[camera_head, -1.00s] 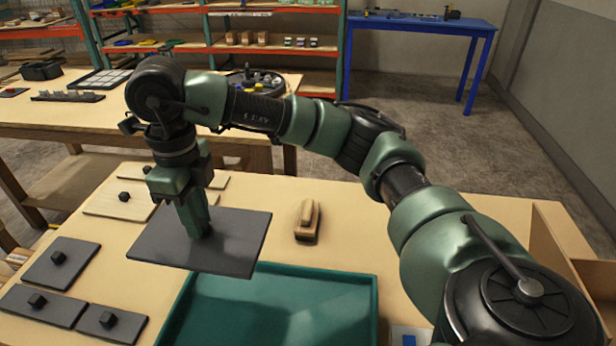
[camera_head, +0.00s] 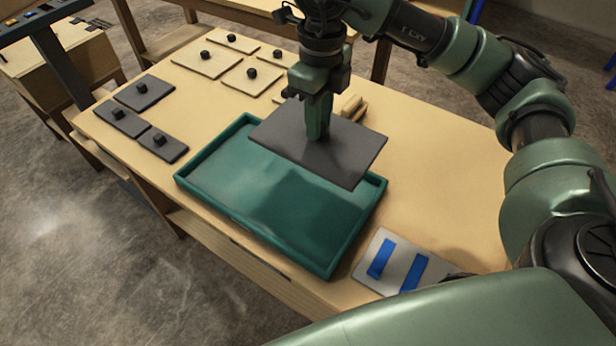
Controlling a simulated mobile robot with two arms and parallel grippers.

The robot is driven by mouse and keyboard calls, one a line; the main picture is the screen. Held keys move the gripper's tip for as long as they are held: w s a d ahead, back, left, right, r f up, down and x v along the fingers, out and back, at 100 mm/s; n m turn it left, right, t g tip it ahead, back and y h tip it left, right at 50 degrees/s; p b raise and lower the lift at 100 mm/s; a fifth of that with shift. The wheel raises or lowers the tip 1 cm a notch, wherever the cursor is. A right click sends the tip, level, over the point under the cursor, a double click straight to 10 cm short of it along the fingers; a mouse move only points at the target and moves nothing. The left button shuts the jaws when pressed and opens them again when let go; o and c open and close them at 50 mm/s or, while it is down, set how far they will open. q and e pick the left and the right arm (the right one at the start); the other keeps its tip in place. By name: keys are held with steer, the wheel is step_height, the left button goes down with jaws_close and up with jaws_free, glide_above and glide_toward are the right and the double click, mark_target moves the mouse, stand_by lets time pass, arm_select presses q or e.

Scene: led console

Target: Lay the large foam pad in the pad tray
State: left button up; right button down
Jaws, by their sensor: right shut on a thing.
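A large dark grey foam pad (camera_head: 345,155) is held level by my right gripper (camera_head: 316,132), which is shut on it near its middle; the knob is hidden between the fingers. The pad hangs above the back right part of the green pad tray (camera_head: 225,205) and overlaps its back rim in the picture. The tray lies empty on the table, with a low raised rim. My left gripper is not in view.
Several smaller dark pads with knobs (camera_head: 122,120) lie left of the tray. Several wooden boards with knobs (camera_head: 205,65) lie behind. A wooden block (camera_head: 353,108) sits behind the held pad. A grey plate with blue strips (camera_head: 395,262) lies right of the tray. The table's right side is clear.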

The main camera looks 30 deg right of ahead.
step_height(320, 180, down, 11)
steer(key=shift+f+p, duration=0.1)
steer(key=shift+p, duration=0.4)
step_height(320, 180, down, 4)
steer(key=shift+f, duration=0.25)
steer(key=shift+f, duration=0.15)
steer(key=c, duration=1.2)
jaws_free()
steer(key=shift+c, duration=0.2)
